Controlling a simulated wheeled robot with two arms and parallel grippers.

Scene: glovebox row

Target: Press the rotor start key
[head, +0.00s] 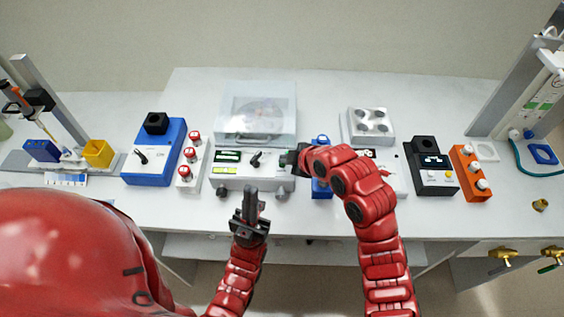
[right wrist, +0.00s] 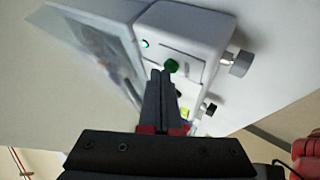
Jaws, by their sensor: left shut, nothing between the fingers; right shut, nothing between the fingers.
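The rotor machine (head: 222,178) stands at mid-table with a clear lid (head: 258,108) over a round rotor. Its sloped front holds a dark display (head: 228,156), a yellow-green label and a black knob (head: 256,160). In the right wrist view a round green key (right wrist: 171,66) shows on the panel beside a small lit green light (right wrist: 145,44). My right gripper (head: 291,157) is shut at the panel's right end; its fingertips (right wrist: 158,72) are right beside the green key. I cannot tell whether they touch it. My left gripper (head: 249,190) is shut and empty, in front of the machine.
A blue item (head: 321,188) is partly behind my right arm. Right are a metal block (head: 371,122), a black device (head: 430,165) and an orange strip (head: 470,172).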

